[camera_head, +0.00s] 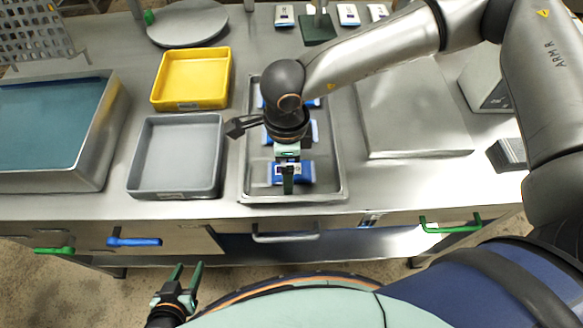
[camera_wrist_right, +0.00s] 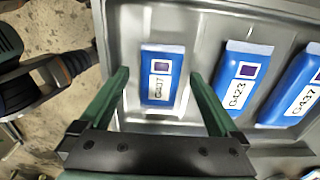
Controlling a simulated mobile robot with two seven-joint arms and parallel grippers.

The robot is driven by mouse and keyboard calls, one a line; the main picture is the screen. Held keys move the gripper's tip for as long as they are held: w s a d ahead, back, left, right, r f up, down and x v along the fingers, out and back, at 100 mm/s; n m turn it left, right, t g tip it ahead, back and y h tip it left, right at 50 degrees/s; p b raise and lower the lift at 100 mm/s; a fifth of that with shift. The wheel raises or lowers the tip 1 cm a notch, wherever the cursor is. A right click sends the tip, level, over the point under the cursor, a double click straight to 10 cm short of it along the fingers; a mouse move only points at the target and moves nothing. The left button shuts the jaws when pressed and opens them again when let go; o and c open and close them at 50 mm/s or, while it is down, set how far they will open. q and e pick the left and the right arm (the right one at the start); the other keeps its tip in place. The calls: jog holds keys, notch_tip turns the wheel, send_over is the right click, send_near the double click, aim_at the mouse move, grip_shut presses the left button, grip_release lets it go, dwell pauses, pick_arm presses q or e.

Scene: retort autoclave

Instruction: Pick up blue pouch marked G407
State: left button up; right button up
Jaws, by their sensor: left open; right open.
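A blue pouch (camera_wrist_right: 161,88) lies flat in a metal tray (camera_wrist_right: 120,30), nearest the tray's front edge in the head view (camera_head: 306,173). Its label starts with G4 and ends in 7; the middle digit is hard to read. My right gripper (camera_head: 288,182) is above this pouch, pointing down. In the wrist view its open fingers stand on either side of the pouch, with nothing between them held. My left gripper (camera_head: 187,266) is open and empty, low in front of the bench.
Blue pouches marked G423 (camera_wrist_right: 241,80) and G437 (camera_wrist_right: 299,92) lie behind in the same tray, partly hidden by my right arm in the head view. A grey tray (camera_head: 134,165) and a yellow tray (camera_head: 159,82) stand to the left. A flat metal plate (camera_head: 412,110) is to the right.

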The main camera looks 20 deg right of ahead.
jog(key=shift+c, duration=0.4)
jog(key=c, duration=1.4)
jog(key=shift+r, duration=0.2)
